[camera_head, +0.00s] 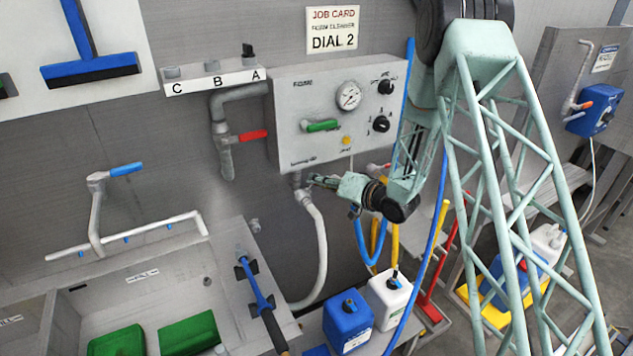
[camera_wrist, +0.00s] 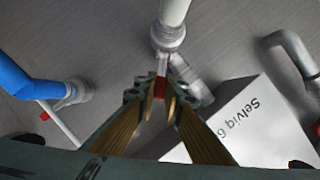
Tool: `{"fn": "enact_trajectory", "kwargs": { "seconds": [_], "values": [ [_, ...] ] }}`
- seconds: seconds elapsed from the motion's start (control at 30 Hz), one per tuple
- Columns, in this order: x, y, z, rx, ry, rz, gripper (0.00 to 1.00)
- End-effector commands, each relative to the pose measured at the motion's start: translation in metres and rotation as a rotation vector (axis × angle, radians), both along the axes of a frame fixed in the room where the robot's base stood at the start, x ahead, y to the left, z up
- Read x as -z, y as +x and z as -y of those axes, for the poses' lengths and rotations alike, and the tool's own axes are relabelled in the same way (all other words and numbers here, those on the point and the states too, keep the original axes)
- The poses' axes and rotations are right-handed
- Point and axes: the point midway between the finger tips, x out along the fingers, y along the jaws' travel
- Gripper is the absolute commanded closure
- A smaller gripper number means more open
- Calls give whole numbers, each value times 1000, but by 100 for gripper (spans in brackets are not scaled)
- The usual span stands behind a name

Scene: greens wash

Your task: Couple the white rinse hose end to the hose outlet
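In the wrist view the white hose (camera_wrist: 174,12) ends in a grey collar (camera_wrist: 167,38) beside the grey outlet pipe (camera_wrist: 190,82). I cannot tell whether they are locked together. My gripper (camera_head: 314,180) is just right of the outlet. In the wrist view a small red-tipped lever (camera_wrist: 160,87) by the collar lies between my fingertips (camera_wrist: 162,98); whether they press on it is unclear.
The panel box (camera_head: 335,90) with gauge and knobs is directly above. A grey pipe with a red handle (camera_head: 252,135) is to its left. A blue hose (camera_wrist: 22,82) is near in the wrist view. Blue (camera_head: 347,320) and white (camera_head: 389,297) jugs stand below.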

Motion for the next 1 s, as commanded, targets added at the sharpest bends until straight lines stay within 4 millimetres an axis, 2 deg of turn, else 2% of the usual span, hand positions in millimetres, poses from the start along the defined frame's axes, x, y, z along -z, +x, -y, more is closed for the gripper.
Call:
{"fn": "enact_trajectory", "kwargs": {
  "seconds": [1.0],
  "values": [
    [4,-5,3,87,44,73,100]
  ]
}}
